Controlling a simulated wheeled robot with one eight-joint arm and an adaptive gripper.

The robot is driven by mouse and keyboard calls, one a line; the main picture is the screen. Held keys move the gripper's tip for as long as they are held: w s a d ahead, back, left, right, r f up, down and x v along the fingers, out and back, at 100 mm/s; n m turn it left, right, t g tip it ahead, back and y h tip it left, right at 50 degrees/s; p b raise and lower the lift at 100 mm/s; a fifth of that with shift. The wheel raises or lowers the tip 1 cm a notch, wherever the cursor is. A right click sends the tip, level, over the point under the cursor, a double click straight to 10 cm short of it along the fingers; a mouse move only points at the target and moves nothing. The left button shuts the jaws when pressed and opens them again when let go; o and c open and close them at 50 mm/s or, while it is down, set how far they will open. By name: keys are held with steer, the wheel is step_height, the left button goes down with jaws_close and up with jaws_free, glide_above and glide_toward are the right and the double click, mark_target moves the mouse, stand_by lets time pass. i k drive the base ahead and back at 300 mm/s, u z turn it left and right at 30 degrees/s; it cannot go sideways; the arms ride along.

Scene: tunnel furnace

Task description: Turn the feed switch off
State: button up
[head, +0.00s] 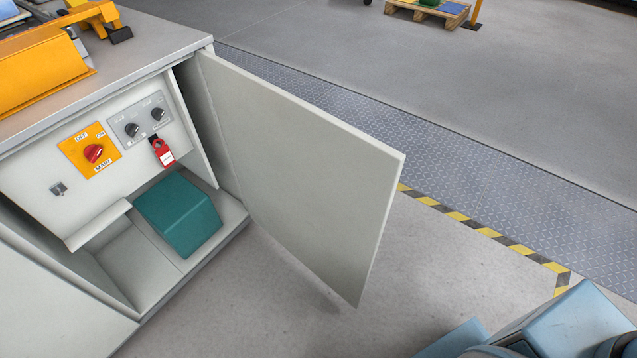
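A grey plate (141,119) with two black rotary knobs is mounted inside the open cabinet. The left knob (132,130) and the right knob (158,115) sit side by side, with small labels too blurred to read. I cannot tell which knob is the feed switch or its exact position. A red padlock or tag (163,153) with a white label hangs just below the plate, under the right knob. To the left, a red main switch (94,153) sits on a yellow plate marked OFF, ON and MAIN. My gripper is not in view.
The cabinet door (300,165) stands wide open to the right of the panel. A teal box (180,214) lies on the cabinet floor. A small metal latch (59,189) is at the panel's left. Floor (290,295) in front is clear. A pallet (428,12) stands far back.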

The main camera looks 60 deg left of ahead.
mark_target(131, 129)
steer(key=i, duration=2.1)
steer(key=u, duration=4.35)
steer(key=i, duration=0.95)
steer(key=u, duration=0.1)
